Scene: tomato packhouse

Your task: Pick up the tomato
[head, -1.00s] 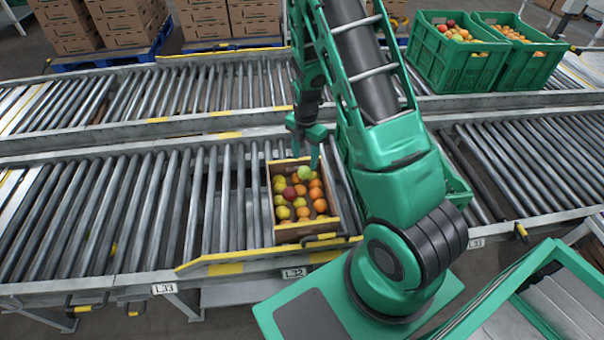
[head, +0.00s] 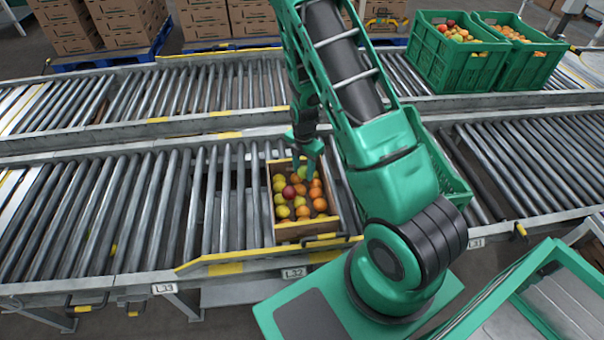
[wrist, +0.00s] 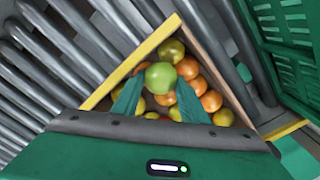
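A wooden crate (head: 306,232) on the near roller conveyor holds several yellow, orange and red tomatoes. A light green tomato (wrist: 160,76) lies on top of the others; in the head view it is partly hidden behind my fingers (head: 303,172). A dark red tomato (head: 289,192) lies near it. My gripper (wrist: 157,100) points down into the crate. Its two green fingers are apart, one on each side of the green tomato's lower edge in the wrist view. I cannot tell whether they touch it.
A green crate (head: 445,165) stands right of the wooden crate, partly behind my arm. Two fruit-filled green crates (head: 455,68) stand on the far conveyor. Rollers left of the wooden crate (head: 120,210) are clear. Cardboard boxes (head: 120,20) stand behind.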

